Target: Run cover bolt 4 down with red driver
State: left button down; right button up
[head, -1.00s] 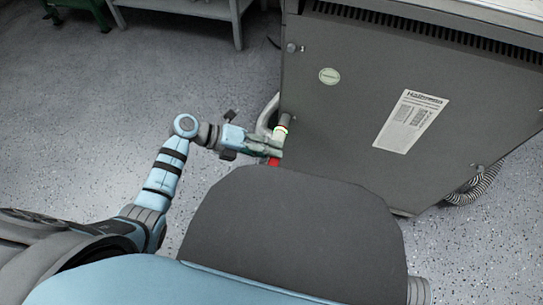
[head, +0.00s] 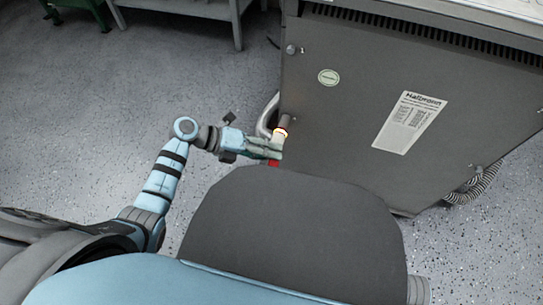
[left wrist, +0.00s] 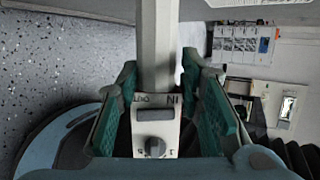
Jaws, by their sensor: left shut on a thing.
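The red driver (head: 279,138) stands against the lower left edge of the grey cover (head: 345,120) in the head view. It has a pale body, a red end below my gripper, a glowing orange ring and a grey nose. My left gripper (head: 266,149) is shut around its body. In the left wrist view, the driver's pale body (left wrist: 155,118), with IN/OUT markings and a dial, sits between the green finger pads. Bolt 4 cannot be made out; the nose seems to hide the spot, so I cannot tell its depth. My right gripper is out of view.
A knob-like fastener (head: 291,49) sits at the cover's upper left, with a label (head: 409,122) to the right. A curved grey handle or pipe (head: 266,116) is close beside the driver. A corrugated hose (head: 474,186) hangs at the lower right.

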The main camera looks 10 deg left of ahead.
aim_at(265, 166)
pick_arm(q)
jog(key=shift+s+a+r+p, duration=0.1)
jog(key=shift+s+r+p, duration=0.05)
jog(key=shift+s+p, duration=1.15)
jog(key=shift+s, duration=0.6)
